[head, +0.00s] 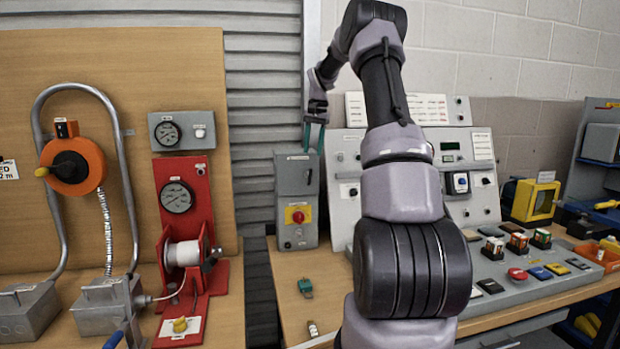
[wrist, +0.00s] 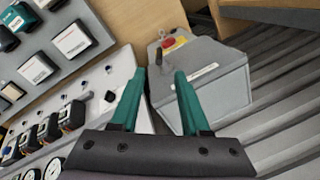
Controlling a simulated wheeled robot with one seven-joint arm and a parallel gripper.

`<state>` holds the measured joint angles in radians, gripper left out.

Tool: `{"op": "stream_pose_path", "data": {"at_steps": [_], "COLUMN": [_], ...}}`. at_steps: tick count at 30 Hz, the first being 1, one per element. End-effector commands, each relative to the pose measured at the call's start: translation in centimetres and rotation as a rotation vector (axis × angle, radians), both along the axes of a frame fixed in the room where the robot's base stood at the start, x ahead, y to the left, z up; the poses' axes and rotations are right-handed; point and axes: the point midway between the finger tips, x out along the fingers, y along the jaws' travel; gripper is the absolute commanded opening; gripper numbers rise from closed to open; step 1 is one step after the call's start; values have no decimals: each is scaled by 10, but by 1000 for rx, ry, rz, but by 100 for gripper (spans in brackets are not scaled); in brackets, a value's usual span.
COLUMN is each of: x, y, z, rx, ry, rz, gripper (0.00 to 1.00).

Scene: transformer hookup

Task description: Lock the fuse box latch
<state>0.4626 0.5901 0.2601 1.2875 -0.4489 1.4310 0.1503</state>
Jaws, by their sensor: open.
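The fuse box looks to be the grey wall box (head: 297,228) with a red rotary switch on a yellow plate (head: 298,214). It also shows in the wrist view (wrist: 215,95), beyond the fingertips. A small dark lever (wrist: 158,54), perhaps the latch, stands out from its front beside the red knob; at the box's upper right in the head view a small dark part (head: 308,178) shows. My gripper (head: 314,140) is open and empty, with green fingers, just above the box's top in the head view. Its fingers also show in the wrist view (wrist: 160,76), apart from the lever.
A sloped control console (head: 415,170) with switches stands right of the box. A green-topped small part (head: 305,287) and a small cylinder (head: 313,328) lie on the bench. A red gauge stand (head: 188,190) is at left. Bench space below the box is mostly clear.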

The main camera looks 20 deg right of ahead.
Motion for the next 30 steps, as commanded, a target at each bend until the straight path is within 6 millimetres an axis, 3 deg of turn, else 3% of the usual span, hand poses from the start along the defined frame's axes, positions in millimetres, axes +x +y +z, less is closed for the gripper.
{"op": "stream_pose_path", "data": {"at_steps": [5,19,30], "x": [3,10,12], "y": [-3,5,7], "z": [-15,-96,-111], "rx": [4,4,3], "ry": [6,5,3], "rz": [-7,-5,-5], "gripper": [46,46,46]}}
